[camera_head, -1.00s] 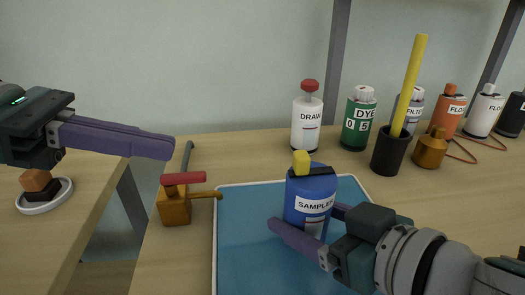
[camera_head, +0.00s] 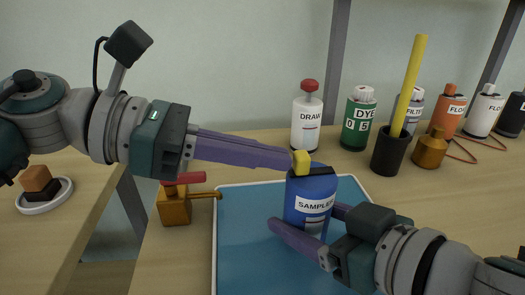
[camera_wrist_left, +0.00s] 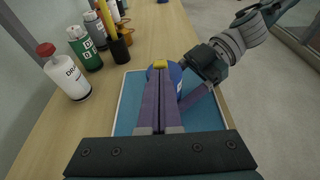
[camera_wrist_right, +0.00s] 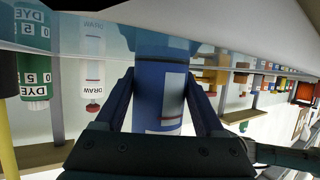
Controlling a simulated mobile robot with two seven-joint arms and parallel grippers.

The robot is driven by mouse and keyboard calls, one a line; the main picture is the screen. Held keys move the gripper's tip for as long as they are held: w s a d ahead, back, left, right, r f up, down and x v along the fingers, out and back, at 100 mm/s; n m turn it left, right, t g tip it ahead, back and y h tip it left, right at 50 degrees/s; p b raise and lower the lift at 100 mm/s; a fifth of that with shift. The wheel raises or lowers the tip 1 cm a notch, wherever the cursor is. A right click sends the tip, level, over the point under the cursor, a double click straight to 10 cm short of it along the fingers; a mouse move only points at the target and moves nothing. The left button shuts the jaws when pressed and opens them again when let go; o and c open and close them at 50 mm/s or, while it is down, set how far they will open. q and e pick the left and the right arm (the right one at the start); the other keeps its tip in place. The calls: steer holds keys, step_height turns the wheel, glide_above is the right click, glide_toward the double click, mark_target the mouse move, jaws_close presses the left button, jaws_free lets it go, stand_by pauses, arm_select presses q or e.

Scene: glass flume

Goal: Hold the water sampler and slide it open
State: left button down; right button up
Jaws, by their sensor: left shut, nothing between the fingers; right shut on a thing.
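The water sampler (camera_head: 311,187) is a blue cylinder with a white "SAMPLER" label, upright on the blue tray. A yellow knob (camera_head: 301,161) sits on a dark strip at its top. My right gripper (camera_head: 306,224) is shut on the sampler's lower body, one finger on each side; the sampler also fills the middle of the right wrist view (camera_wrist_right: 160,85). My left gripper (camera_head: 288,160) is shut and empty, its fingertips right by the left side of the yellow knob. In the left wrist view the knob (camera_wrist_left: 160,64) shows just beyond the fingertips; I cannot tell whether they touch.
The blue tray (camera_head: 240,240) has a white rim. An orange valve block (camera_head: 174,208) with a red handle stands left of it, under my left arm. A white DRAW bottle (camera_head: 307,122), green DYE bottle (camera_head: 360,120) and black cup (camera_head: 390,152) with a yellow rod stand behind.

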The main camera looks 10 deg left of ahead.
mark_target(299, 154)
arm_select(q)
steer(key=d, duration=0.1)
steer(key=w+d, duration=0.1)
steer(key=d, duration=0.1)
steer(key=shift+d, duration=0.15)
arm_select(e)
steer(key=shift+a, duration=0.1)
arm_select(q)
steer(key=f+v, duration=0.1)
steer(key=v, duration=1.3)
steer(key=shift+a, duration=0.2)
steer(key=shift+f, duration=0.1)
